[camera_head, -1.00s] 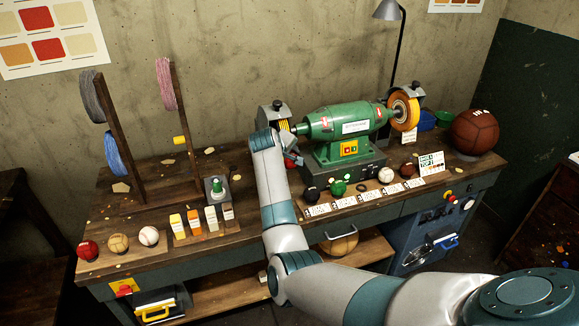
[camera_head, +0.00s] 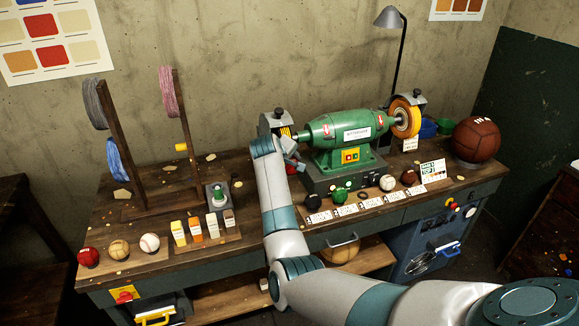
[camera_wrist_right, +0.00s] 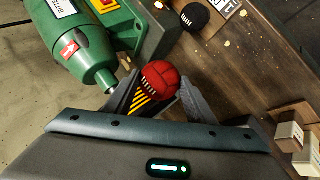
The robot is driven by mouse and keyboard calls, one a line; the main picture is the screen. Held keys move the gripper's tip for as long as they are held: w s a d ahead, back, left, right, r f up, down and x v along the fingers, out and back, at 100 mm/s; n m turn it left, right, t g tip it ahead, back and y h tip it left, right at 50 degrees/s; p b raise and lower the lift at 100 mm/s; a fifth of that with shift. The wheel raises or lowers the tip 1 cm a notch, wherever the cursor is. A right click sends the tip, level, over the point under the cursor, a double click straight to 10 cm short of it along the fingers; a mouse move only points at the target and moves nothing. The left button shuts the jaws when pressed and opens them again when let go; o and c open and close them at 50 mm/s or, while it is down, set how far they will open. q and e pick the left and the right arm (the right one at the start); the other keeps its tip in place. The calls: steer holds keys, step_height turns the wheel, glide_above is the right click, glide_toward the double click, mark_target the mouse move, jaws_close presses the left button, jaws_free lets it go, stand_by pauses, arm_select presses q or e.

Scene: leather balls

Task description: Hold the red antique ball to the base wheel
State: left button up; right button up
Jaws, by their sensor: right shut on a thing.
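A red ball (camera_wrist_right: 160,77) with pale stitching sits between the fingertips of my right gripper (camera_wrist_right: 160,88), which is shut on it. In the head view my right gripper (camera_head: 291,160) is beside the left end of the green grinding machine (camera_head: 340,136), at its left wheel (camera_head: 286,132), partly under a grey guard. The ball is mostly hidden there. Yellow-and-black stripes, apparently this wheel, show just below the ball in the wrist view; whether they touch I cannot tell. My left gripper is out of view.
Another red ball (camera_head: 89,257), a tan ball and a white ball stand at the bench's front left. Several balls with labels line the grinder's front. A yellow wheel (camera_head: 403,118) is at its right end, a large brown ball (camera_head: 477,139) farther right.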

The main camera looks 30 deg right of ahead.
steer(key=shift+w+r+p, duration=0.1)
steer(key=shift+p, duration=0.35)
stand_by(1.4)
steer(key=shift+s+p, duration=0.25)
steer(key=shift+p, duration=0.2)
steer(key=s+p, duration=0.1)
steer(key=s+a+f+p, duration=0.1)
steer(key=s+p, duration=0.1)
steer(key=s+f+p, duration=0.1)
steer(key=s, duration=0.1)
steer(key=shift+a+p, duration=0.15)
steer(key=shift+p, duration=0.2)
